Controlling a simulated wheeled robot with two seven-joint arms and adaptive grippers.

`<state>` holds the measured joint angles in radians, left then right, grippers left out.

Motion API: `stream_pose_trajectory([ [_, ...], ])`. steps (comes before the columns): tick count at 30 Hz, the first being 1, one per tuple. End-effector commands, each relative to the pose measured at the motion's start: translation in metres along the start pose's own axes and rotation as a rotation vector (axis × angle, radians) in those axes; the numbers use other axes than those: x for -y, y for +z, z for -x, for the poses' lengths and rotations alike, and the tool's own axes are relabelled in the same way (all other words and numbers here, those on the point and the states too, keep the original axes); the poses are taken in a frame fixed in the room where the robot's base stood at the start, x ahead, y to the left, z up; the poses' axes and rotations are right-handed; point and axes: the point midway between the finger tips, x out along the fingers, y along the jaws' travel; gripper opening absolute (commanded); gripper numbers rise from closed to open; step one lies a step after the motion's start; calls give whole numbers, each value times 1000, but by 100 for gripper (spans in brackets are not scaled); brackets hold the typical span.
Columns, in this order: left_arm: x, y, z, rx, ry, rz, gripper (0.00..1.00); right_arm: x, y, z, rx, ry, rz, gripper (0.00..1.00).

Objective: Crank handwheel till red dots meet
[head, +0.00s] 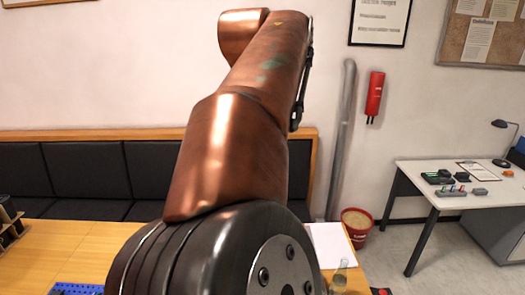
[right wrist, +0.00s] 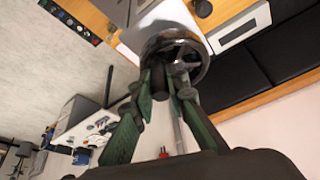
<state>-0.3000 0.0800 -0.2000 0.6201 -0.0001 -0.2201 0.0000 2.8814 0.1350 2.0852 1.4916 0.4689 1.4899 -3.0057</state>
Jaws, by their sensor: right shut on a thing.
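The handwheel (right wrist: 176,36), a grey metal ring with spokes, shows at the top middle of the right wrist view, in front of the white machine body (right wrist: 162,17). My right gripper (right wrist: 166,82) has its green-sided fingers at the near side of the wheel. They are shut on a dark grip (right wrist: 158,76), which looks like the wheel's crank handle. The red dots cannot be made out in either view. In the head view a large copper arm link of mine covers the middle and hides the machine and wheel. My left gripper is not in view.
The head view shows a wooden table (head: 50,248), a black padded bench (head: 75,170), a red bin (head: 357,224) and a white desk (head: 455,172) at the right. A clear bottle (head: 340,276) stands near the table's right edge.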

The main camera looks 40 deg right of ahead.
Motion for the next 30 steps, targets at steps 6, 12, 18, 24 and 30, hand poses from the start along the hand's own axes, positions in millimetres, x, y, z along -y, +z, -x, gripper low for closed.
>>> stream_pose_trajectory([
  [6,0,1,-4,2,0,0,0,-2,-2,-1,1,-25,60,0],
  [12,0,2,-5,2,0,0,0,-2,-2,-1,-1,-31,78,0],
  [18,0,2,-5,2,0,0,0,-2,-2,-1,-2,-30,78,0],
  [24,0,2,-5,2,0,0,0,-2,-3,-1,-2,-30,77,18],
  [30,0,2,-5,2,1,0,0,-2,-2,-1,-1,-31,77,32],
])
